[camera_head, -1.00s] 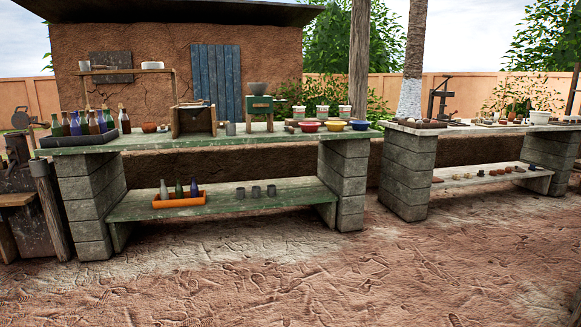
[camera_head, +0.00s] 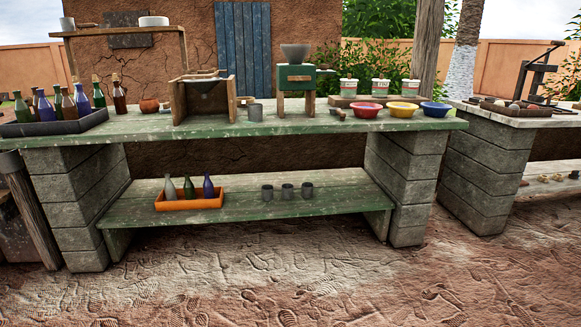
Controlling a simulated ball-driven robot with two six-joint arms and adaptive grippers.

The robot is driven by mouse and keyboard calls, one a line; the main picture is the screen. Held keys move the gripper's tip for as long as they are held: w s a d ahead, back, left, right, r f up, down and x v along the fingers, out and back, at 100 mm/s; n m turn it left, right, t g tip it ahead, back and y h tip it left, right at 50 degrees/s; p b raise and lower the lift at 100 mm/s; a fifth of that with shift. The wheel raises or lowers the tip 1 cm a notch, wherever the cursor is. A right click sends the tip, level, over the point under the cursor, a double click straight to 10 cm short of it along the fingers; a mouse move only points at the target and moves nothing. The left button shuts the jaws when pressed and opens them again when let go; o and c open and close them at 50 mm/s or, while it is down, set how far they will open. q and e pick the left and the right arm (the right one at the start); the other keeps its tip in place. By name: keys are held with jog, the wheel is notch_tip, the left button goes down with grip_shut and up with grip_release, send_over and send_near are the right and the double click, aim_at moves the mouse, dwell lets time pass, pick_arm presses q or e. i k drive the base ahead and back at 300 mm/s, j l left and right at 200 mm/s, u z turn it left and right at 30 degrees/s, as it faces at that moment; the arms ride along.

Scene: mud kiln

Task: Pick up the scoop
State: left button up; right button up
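No object can be told for certain as the scoop. A small object with a pale end (camera_head: 337,113) lies on the green table (camera_head: 250,125), between the green grinder and the red bowl; it is too small to tell whether it is the scoop. A wooden-handled sieve-like piece (camera_head: 208,82) rests on a wooden box frame (camera_head: 193,105) on the same table. Neither of my grippers is in view.
Bottles stand in a dark tray (camera_head: 58,127) at the table's left. A grinder (camera_head: 295,78), cups, a red bowl (camera_head: 367,109), a yellow bowl (camera_head: 403,108) and a blue bowl (camera_head: 436,108) stand rightward. A second table (camera_head: 520,118) is at right. The ground in front is clear.

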aim_at(333, 111)
jog(key=i, duration=2.55)
